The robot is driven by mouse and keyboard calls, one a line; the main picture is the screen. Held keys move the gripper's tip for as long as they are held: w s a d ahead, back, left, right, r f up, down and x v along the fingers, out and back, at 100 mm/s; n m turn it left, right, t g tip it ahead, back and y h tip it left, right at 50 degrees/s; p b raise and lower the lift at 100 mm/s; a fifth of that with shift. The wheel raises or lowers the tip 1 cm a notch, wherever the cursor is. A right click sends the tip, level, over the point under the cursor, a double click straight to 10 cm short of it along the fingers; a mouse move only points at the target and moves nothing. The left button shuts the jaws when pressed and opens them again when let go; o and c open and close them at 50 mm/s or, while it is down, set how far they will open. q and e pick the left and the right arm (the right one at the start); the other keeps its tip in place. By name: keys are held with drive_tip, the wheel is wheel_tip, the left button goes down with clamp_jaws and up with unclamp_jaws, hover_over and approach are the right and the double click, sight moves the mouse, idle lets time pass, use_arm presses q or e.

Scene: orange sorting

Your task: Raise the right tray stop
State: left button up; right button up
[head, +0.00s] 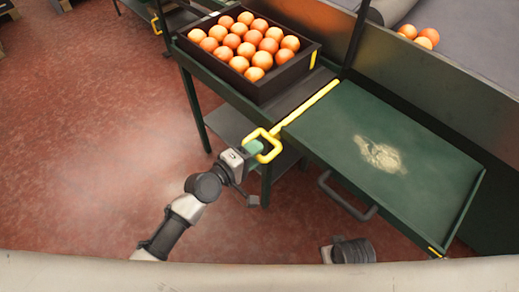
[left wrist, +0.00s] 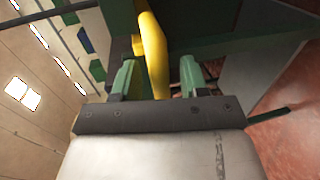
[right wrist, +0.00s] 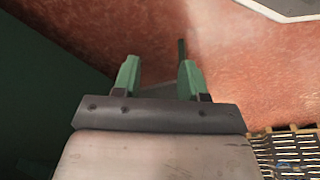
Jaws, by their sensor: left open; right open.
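A yellow stop bar (head: 312,101) with a square loop handle (head: 276,142) lies along the edge between the orange crate and the green table. My left gripper (head: 256,147) is at the loop handle. In the left wrist view the handle (left wrist: 155,55) stands between the open green fingers of the left gripper (left wrist: 160,77). I cannot tell whether a finger touches it. My right gripper (right wrist: 158,77) is open and empty over the red floor in the right wrist view. In the head view only part of the right arm shows at the bottom, its fingertips hidden.
A dark crate (head: 265,90) full of oranges stands left of the bar. The green table top (head: 340,110) is empty except for a pale stain (head: 380,154). A grey handle (head: 345,200) juts from its front. Several oranges (head: 420,36) lie on the grey conveyor behind.

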use_arm(q)
drive_tip(key=shift+x, duration=1.25)
clamp_jaws()
